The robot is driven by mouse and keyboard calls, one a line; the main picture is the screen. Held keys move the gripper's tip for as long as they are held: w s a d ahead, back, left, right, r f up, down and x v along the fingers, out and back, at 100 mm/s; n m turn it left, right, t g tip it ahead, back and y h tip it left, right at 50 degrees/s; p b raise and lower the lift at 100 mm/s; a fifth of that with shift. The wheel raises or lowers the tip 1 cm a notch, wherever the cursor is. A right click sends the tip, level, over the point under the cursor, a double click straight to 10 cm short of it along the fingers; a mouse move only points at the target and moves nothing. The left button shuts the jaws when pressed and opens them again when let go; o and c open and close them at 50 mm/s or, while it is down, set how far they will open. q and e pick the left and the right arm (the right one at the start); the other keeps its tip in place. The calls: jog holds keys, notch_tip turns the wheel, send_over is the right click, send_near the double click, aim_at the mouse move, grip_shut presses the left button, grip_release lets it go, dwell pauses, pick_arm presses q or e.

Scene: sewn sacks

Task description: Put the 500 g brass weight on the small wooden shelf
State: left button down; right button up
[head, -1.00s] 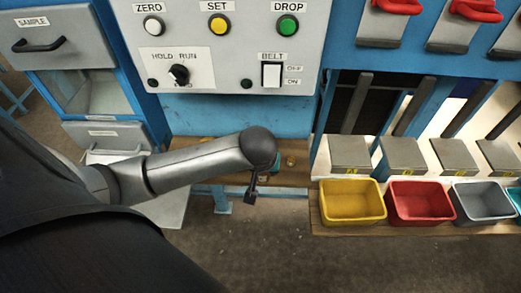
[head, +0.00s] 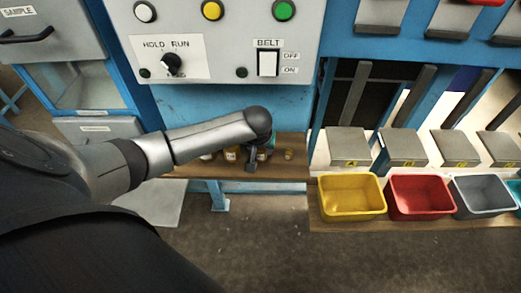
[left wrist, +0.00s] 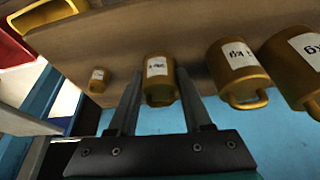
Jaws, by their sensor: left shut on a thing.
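The brass weight (left wrist: 159,84) with a white label, upside down and too small to read surely, is between the two fingers of my left gripper (left wrist: 157,80) in the left wrist view. The gripper is shut on it. The weight appears at the wooden shelf (left wrist: 130,38); I cannot tell if it touches the board. In the head view the left gripper (head: 251,164) points down at the small wooden shelf (head: 285,172) under the control panel, and my arm hides the held weight. My right gripper is not in view.
A smaller brass weight (left wrist: 98,80) stands to one side of the held one; larger weights (left wrist: 237,72) (left wrist: 297,65) stand close on the other. A yellow bin (head: 351,207), red bin (head: 418,207) and grey bin (head: 481,207) stand right of the shelf.

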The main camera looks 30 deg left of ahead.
pick_arm(q)
jog(key=shift+w+a+f, duration=0.1)
jog(key=shift+w+f, duration=0.05)
jog(key=shift+w, duration=0.05)
jog(key=shift+c, duration=1.7)
grip_release()
jog(key=p+v, duration=0.3)
jog(key=v, duration=0.9)
